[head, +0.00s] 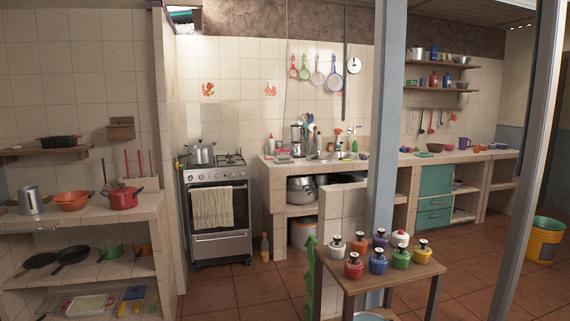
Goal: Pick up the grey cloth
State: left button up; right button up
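A pale, greyish-beige cloth (212,207) hangs over the front of the oven door of the stove (220,240). Neither of my grippers shows in the head view.
A small wooden table (425,271) with several colourful jars stands in front, beside a blue-grey post (384,130). A tiled shelf unit (90,212) with a red pot (122,198) is at the left. Tiled floor (235,292) before the stove is clear.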

aim_at(286, 159)
jog(key=i+j+u, duration=0.2)
jog(key=i, duration=0.25)
jog(key=i+u, duration=0.15)
jog(key=i, duration=0.3)
jog(key=i+j, duration=0.1)
jog(key=i, duration=2.35)
jog(key=i+l+z, duration=0.15)
jog(key=i+z, duration=0.15)
jog(key=i, duration=0.3)
jog(key=i+z, duration=0.3)
jog(key=i, duration=0.25)
jog(key=i+j+z, duration=0.15)
jog(key=i+z, duration=0.15)
jog(key=i, duration=0.3)
jog(key=i+j+z, duration=0.3)
jog(key=i, duration=0.25)
jog(key=i+l+z, duration=0.25)
jog(key=i+z, duration=0.15)
jog(key=i, duration=0.4)
jog(key=i+z, duration=0.35)
jog(key=i, duration=0.5)
jog(key=i+l+u, duration=0.1)
jog(key=i, duration=0.2)
jog(key=u, duration=1.5)
jog(key=j+z, duration=0.1)
jog(key=z, duration=0.4)
jog(key=k+z, duration=0.1)
jog(key=z, duration=0.35)
jog(key=j, duration=0.05)
